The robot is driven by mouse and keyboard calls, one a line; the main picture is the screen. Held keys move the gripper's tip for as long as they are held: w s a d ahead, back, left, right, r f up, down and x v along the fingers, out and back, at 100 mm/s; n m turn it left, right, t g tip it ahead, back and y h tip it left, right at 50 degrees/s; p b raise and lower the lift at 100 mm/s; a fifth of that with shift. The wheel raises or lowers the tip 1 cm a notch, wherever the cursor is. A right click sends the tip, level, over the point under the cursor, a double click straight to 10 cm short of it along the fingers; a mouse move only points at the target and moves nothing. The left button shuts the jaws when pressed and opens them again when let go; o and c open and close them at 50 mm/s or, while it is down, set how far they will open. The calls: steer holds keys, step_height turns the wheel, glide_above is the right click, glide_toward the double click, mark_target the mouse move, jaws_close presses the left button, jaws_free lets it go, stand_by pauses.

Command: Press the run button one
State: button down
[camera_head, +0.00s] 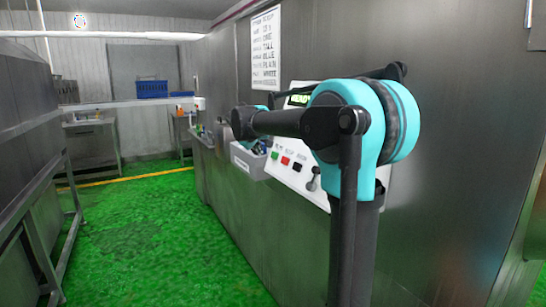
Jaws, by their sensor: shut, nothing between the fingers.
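A white control panel (305,188) is mounted on the steel machine front, partly hidden behind my arm. On it are a green button (275,155), a red button (285,161) and a black button (297,167) in a slanting row. Small labels above them are too small to read surely, so I cannot tell by name which is run button one. A lit green display sits higher on the panel, partly covered by my arm. My teal and black arm stands in front of the panel and reaches left above the buttons. I cannot make out my gripper.
A dark lever (313,180) stands at the panel's lower right. A grey bin (248,162) with items inside hangs left of the buttons. A lettered sign (265,48) is on the wall above. The green floor (150,235) to the left is clear.

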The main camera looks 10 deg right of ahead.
mark_target(275, 155)
steer(key=shift+w+d+f, duration=0.15)
steer(key=shift+d+f, duration=0.05)
steer(key=shift+d, duration=0.35)
steer(key=shift+w+d+f, duration=0.2)
steer(key=shift+d+f, duration=0.05)
steer(key=shift+d, duration=0.25)
steer(key=shift+w+d+f, duration=0.15)
steer(key=shift+d+f, duration=0.05)
steer(key=shift+d, duration=0.35)
steer(key=shift+d, duration=0.1)
steer(key=shift+w+d+f, duration=0.1)
steer(key=shift+d, duration=0.2)
